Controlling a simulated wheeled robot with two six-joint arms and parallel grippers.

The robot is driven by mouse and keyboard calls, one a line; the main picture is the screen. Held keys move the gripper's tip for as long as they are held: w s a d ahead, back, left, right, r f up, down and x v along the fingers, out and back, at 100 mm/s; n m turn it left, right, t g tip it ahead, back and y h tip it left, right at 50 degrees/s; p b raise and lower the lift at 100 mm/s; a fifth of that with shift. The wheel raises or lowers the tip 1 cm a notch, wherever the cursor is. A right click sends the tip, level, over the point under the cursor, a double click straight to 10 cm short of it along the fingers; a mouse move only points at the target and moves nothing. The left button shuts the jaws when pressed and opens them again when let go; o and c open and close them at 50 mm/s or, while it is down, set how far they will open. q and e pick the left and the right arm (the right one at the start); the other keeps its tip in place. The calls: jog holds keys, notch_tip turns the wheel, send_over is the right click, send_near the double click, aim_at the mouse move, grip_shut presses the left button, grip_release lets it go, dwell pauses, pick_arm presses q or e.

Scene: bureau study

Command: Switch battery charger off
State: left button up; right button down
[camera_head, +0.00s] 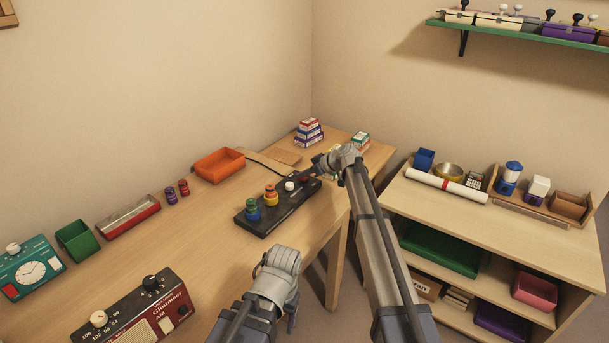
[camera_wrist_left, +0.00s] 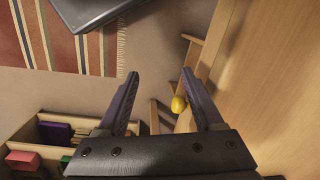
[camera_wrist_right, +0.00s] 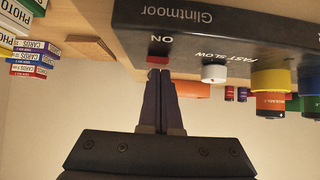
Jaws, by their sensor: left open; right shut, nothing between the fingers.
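The black battery charger (camera_head: 283,212) lies on the desk, with a blue-and-green cell (camera_head: 252,211) and a yellow-and-orange cell (camera_head: 271,196) standing in it. The right wrist view shows its side (camera_wrist_right: 210,22) lettered "ON" and "FAST SLOW", with a white knob (camera_wrist_right: 214,73) and a small red switch (camera_wrist_right: 158,60) below "ON". My right gripper (camera_wrist_right: 160,72) is shut and empty, its tips at the red switch and partly covering it; I cannot tell whether they touch. My left gripper (camera_wrist_left: 160,80) is open and empty, in front of the desk edge.
A red radio (camera_head: 140,312), a teal timer (camera_head: 30,268), a green bin (camera_head: 75,240) and an orange tray (camera_head: 219,166) stand on the desk. Stacked boxes (camera_head: 309,131) are behind the charger. A low shelf unit (camera_head: 480,215) stands at the right.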

dwell(0.3)
jog(key=shift+w+a+r, duration=0.2)
jog(key=shift+w+a, duration=0.25)
jog(key=shift+a, duration=0.15)
jog(key=shift+r+p, duration=0.1)
jog(key=shift+p, duration=0.25)
jog(key=shift+a+r+p, duration=0.1)
jog(key=shift+r+p, duration=0.7)
notch_tip(320, 180, up, 3)
jog(key=p, duration=0.3)
jog(key=shift+r, duration=0.2)
jog(key=r+p+v, duration=0.1)
jog(key=p+v, duration=0.6)
jog(key=v, duration=0.1)
jog(key=shift+w+r, duration=0.2)
jog(key=shift+r, duration=0.2)
jog(key=shift+a, duration=0.15)
